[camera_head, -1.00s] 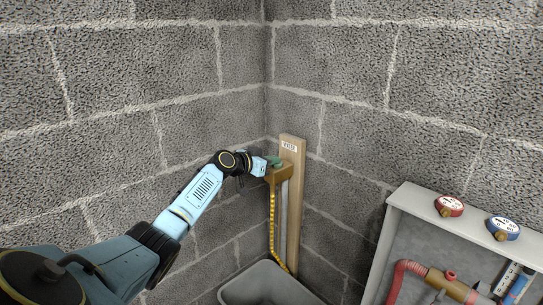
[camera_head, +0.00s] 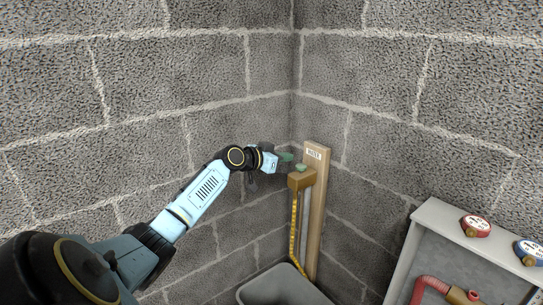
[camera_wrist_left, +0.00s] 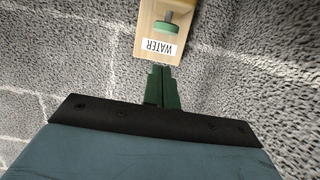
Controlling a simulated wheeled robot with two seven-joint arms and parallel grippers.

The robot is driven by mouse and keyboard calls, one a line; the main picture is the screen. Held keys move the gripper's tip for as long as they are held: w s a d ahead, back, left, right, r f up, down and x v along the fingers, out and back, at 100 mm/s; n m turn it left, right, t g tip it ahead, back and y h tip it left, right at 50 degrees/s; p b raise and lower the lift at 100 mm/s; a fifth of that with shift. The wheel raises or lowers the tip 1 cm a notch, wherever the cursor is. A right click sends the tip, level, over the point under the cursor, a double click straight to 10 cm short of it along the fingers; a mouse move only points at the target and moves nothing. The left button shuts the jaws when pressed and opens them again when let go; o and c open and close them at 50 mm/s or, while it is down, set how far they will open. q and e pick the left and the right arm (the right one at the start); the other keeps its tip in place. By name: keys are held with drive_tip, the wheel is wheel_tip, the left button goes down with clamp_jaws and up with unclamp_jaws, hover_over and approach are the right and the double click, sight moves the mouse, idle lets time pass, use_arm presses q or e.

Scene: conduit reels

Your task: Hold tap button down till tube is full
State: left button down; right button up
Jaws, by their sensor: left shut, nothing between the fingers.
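A wooden post (camera_head: 316,205) with a WATER label (camera_head: 313,154) stands in the wall corner. A brown tap block (camera_head: 300,181) is fixed to it, with a green button (camera_head: 301,168) on top. A yellow marked strip (camera_head: 294,225) hangs below the block, beside a pale, narrow tube-like strip (camera_head: 303,222); I cannot tell its fill level. My left gripper (camera_head: 287,157) is shut and empty, just left of and above the button, apart from it. In the left wrist view, its green fingers (camera_wrist_left: 162,88) point towards the label, and the button (camera_wrist_left: 166,28) shows beyond it. My right gripper is not in view.
A grey basin (camera_head: 270,287) stands on the floor below the tap. A grey cabinet (camera_head: 433,225) at the lower right carries a red gauge (camera_head: 475,226) and a blue gauge (camera_head: 530,252), with red piping inside. Block walls close off the corner. Space above the tap is clear.

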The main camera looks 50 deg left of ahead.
use_arm(q)
drive_tip(key=shift+v, duration=2.55)
drive_tip(key=shift+d+r, duration=0.1)
